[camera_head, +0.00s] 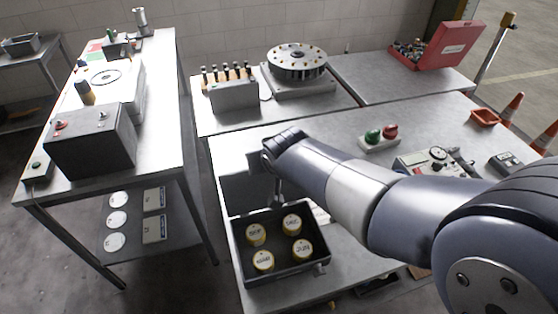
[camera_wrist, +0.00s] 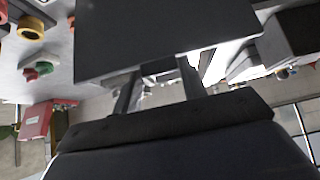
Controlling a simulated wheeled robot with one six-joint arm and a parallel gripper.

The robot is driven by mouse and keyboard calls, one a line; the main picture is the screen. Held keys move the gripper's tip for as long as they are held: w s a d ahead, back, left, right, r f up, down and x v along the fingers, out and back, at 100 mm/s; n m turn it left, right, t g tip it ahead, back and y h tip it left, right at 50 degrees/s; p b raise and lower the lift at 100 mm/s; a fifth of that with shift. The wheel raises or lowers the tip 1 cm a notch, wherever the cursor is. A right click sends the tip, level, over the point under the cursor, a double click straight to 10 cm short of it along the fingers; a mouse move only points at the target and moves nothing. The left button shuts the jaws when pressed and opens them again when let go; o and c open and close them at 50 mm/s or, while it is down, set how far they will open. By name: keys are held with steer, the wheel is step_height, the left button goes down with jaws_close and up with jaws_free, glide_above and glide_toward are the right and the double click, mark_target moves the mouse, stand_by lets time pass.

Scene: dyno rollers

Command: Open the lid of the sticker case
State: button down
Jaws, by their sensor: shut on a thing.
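The dark case (camera_head: 278,284) sits on the front left of the near table in the head view. Several round yellow-rimmed pieces with pale labelled tops lie inside it. A dark flat lid (camera_head: 245,192) stands raised at the case's back side, so the inside is exposed. My gripper (camera_head: 279,188) reaches down at the lid's right side, with its fingertips partly hard to see. In the wrist view, my gripper's two fingers (camera_wrist: 160,70) meet the edge of a dark panel, which looks like the lid (camera_wrist: 160,35). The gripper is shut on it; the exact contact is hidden.
A green and red button box (camera_head: 379,138) and a meter (camera_head: 436,160) stand right of my arm. An open red case (camera_head: 448,45) is at the back right. A rotary disc (camera_head: 297,62) and a bottle rack (camera_head: 232,95) stand behind. A side table (camera_head: 165,110) is left.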

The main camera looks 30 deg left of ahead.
steer(key=shift+w+a+r, duration=0.15)
steer(key=shift+w+a, duration=0.6)
steer(key=shift+a, duration=0.15)
steer(key=shift+w+a+r, duration=0.15)
steer(key=shift+w+a, duration=0.6)
steer(key=shift+a, duration=0.15)
steer(key=c, duration=1.2)
jaws_free()
steer(key=shift+c, duration=0.2)
steer(key=o, duration=0.4)
steer(key=shift+d+f, duration=0.1)
steer(key=shift+s, duration=0.1)
steer(key=b+v, duration=0.2)
steer(key=v, duration=0.8)
steer(key=shift+s+d+r, duration=0.2)
steer(key=shift+d+r, duration=0.05)
